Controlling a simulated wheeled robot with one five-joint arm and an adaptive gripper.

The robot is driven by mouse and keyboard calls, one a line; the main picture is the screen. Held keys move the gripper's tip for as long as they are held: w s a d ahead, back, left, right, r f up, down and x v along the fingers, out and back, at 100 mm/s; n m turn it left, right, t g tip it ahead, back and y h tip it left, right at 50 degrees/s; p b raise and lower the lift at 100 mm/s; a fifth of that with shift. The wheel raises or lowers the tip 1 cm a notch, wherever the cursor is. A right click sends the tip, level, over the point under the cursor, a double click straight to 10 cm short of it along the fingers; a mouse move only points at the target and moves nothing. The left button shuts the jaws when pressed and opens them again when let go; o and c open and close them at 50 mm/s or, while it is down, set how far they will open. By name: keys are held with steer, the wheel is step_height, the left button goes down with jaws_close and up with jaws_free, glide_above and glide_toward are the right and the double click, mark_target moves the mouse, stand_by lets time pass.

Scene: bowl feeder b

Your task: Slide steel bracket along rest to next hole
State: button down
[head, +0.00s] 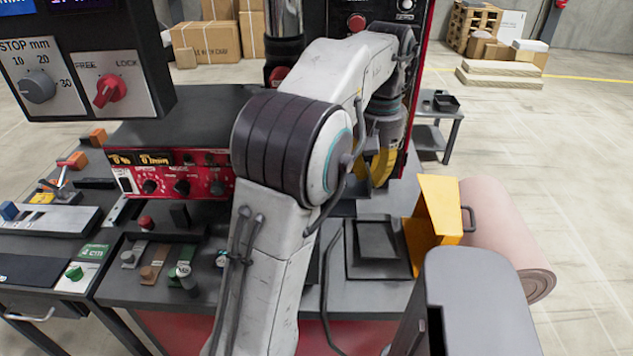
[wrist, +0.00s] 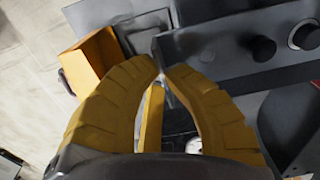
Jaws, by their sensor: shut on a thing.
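In the head view my gripper (head: 378,168) points down beside the red machine, with my arm partly in front. The bracket cannot be made out clearly there, and I cannot pick out the rest.
An orange open-sided box (head: 437,210) stands right of my gripper; it also shows in the wrist view (wrist: 92,62). A dark square tray (head: 378,248) lies in front of it. A pink roll (head: 500,240) is further right. A red control box (head: 175,178) stands left.

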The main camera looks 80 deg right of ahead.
steer(key=shift+w, duration=0.2)
steer(key=shift+w+a, duration=0.1)
steer(key=shift+w, duration=0.25)
steer(key=shift+w+a, duration=0.2)
steer(key=shift+w, duration=0.75)
steer(key=shift+w+a, duration=0.15)
steer(key=shift+w, duration=0.75)
stand_by(0.9)
steer(key=c, duration=1.4)
jaws_free()
steer(key=shift+o, duration=0.4)
step_height(320, 180, up, 7)
steer(key=p, duration=0.7)
